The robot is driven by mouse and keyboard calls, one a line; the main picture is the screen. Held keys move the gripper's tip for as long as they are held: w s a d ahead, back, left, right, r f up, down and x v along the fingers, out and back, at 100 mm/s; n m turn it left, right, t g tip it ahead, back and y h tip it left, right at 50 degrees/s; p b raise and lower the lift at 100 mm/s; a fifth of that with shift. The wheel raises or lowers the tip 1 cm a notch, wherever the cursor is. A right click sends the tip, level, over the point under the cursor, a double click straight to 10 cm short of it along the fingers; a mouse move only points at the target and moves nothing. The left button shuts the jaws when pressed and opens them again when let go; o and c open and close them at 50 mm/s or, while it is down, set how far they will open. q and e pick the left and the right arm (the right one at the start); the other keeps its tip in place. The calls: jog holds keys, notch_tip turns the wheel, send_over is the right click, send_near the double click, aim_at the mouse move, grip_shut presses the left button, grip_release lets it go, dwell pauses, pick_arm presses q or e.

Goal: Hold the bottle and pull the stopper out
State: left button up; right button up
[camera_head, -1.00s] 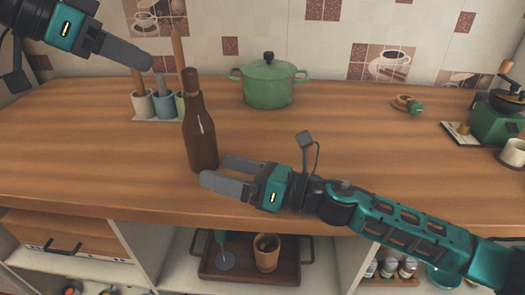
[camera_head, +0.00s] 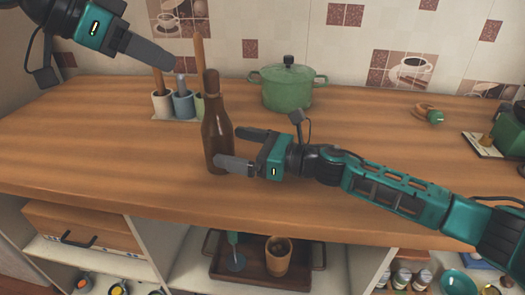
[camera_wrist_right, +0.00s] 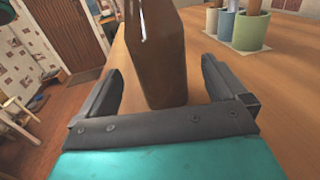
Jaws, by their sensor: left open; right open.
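A brown bottle (camera_head: 217,138) stands upright near the counter's front edge. A brown stopper (camera_head: 210,78) sits in its neck. My right gripper (camera_head: 235,149) is open at the lower body of the bottle, with one finger in front of it and one behind or beside it. In the right wrist view the bottle (camera_wrist_right: 155,60) stands between the two open fingers (camera_wrist_right: 160,88), with a gap visible on each side. The stopper is out of that view. My left gripper (camera_head: 172,62) is held in the air up and left of the stopper, apart from it; its fingers overlap in the picture.
Several small cups with tools (camera_head: 183,103) stand behind the bottle to the left. A green pot (camera_head: 287,88) is at the back of the wooden counter (camera_head: 330,140). A small green-ended item (camera_head: 434,117) lies at the right. The counter's middle is mostly clear.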

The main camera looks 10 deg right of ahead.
aim_at(209, 71)
jog(key=shift+x, duration=2.1)
jog(key=c, duration=1.5)
pick_arm(q)
jog(key=shift+o, duration=1.4)
jog(key=shift+d+r, duration=0.1)
jog(key=shift+d, duration=0.15)
jog(key=shift+o, duration=0.3)
jog(key=d+r+n+g+y, duration=0.1)
jog(key=d+r+n+y, duration=0.2)
jog(key=d+n+y, duration=0.2)
jog(key=shift+w+r, duration=0.15)
jog(key=w+d+f, duration=0.1)
jog(key=f, duration=0.2)
jog(key=w+d+f+n+y, duration=0.1)
jog(key=f, duration=0.2)
jog(key=w+d+f+n+y, duration=0.1)
jog(key=f, duration=0.2)
jog(key=shift+w+f, duration=0.4)
